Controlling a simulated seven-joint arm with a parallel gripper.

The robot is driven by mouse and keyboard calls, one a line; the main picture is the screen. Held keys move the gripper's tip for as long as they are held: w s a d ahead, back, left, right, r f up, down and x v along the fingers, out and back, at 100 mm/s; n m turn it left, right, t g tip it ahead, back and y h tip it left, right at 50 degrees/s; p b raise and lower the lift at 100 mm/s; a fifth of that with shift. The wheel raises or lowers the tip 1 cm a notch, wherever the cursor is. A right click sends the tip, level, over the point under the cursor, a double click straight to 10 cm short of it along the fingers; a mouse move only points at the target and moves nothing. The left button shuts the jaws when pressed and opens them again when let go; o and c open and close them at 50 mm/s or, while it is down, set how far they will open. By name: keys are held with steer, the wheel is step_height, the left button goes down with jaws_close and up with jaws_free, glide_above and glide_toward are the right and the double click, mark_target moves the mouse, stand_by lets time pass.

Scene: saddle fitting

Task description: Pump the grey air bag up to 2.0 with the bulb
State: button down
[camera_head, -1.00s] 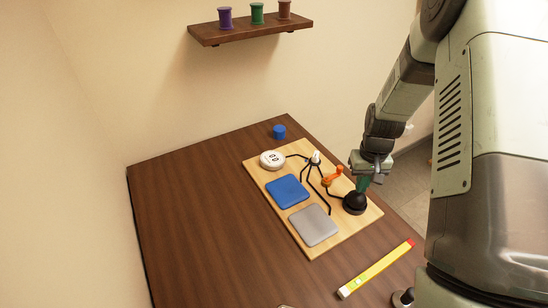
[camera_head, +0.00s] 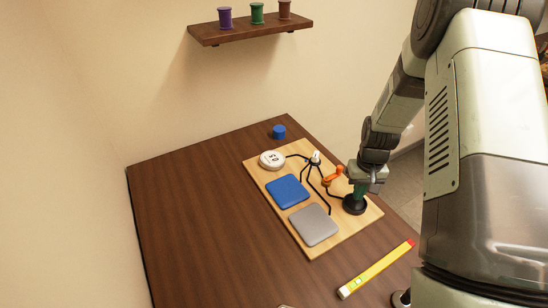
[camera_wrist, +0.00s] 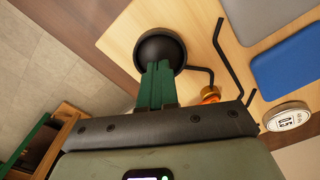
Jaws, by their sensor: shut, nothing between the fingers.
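The grey air bag (camera_head: 314,225) lies flat on the wooden board, in front of the blue bag (camera_head: 287,191). The black bulb (camera_head: 355,207) sits on the board's right side and looks squashed. My gripper (camera_head: 359,195) is shut, its green fingers pointing down with the tips against the bulb's top. The wrist view shows the fingers (camera_wrist: 158,70) over the bulb (camera_wrist: 161,43), hiding part of it. The round white gauge (camera_head: 272,160) seems to read 0.5; its digits are turned in both views. An orange lever (camera_head: 333,175) stands between the bulb and the hoses.
The wooden board (camera_head: 262,182) lies on a dark table (camera_head: 190,225). A blue cylinder (camera_head: 279,132) stands behind it, and a yellow level-like bar (camera_head: 376,269) lies in front. Black hoses (camera_head: 321,186) run across the board. The table's left side is clear.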

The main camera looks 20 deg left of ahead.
steer(key=shift+r, duration=1.7)
steer(key=shift+f, duration=0.1)
steer(key=shift+f, duration=1.55)
steer(key=shift+r, duration=1.65)
steer(key=shift+f, duration=0.2)
steer(key=shift+f, duration=1.5)
steer(key=shift+r, duration=0.1)
